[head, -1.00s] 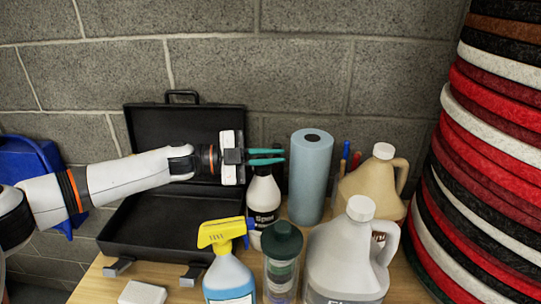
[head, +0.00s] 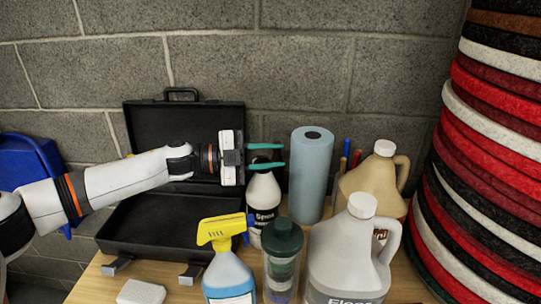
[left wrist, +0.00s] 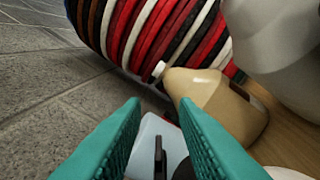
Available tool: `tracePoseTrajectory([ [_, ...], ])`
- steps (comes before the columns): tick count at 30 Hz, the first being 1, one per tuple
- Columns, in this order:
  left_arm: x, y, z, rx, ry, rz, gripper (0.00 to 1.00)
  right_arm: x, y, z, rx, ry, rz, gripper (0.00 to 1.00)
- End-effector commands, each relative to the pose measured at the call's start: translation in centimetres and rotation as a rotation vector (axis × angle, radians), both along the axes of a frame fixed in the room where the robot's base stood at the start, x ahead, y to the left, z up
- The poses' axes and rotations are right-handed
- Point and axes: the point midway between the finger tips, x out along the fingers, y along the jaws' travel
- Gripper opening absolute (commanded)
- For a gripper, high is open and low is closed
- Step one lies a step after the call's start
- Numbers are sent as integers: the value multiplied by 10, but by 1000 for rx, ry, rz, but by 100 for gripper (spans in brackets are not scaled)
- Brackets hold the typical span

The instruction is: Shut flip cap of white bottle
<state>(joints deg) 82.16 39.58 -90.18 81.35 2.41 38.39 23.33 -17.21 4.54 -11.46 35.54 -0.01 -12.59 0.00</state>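The white bottle (head: 264,192) with a dark label stands on the table in front of the black case, left of the blue roll. Its black top (head: 261,158) is partly hidden by my left gripper. My left gripper (head: 284,155) reaches in from the left at the height of this top. Its two teal fingers are spread apart. In the left wrist view, the open fingers (left wrist: 160,110) flank a thin dark upright piece (left wrist: 160,158), which looks like part of the cap. I cannot tell the lid's exact angle. My right gripper is not in view.
The blue roll (head: 311,180) stands close to the right of my fingertips. A tan jug (head: 368,190), white jug (head: 345,255), yellow-headed spray bottle (head: 228,268) and dark-lidded container (head: 282,262) crowd the front and right. The open black case (head: 150,225) lies under my arm.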

Motion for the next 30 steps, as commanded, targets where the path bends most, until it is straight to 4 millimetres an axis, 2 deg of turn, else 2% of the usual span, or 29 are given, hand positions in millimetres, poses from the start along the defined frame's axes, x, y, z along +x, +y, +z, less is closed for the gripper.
tracePoseTrajectory([
  [5, 0, 2, 0, 0, 0, 0, 27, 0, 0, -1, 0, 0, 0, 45],
  [8, -1, 11, -2, 0, 0, 1, 27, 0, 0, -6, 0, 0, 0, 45],
  [21, -16, 96, -4, 0, -1, 3, 27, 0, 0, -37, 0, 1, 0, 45],
  [25, -19, 111, -2, -1, 0, 1, 27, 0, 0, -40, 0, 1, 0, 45],
  [30, -21, 119, -1, 0, 1, 0, 27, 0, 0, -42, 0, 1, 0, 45],
])
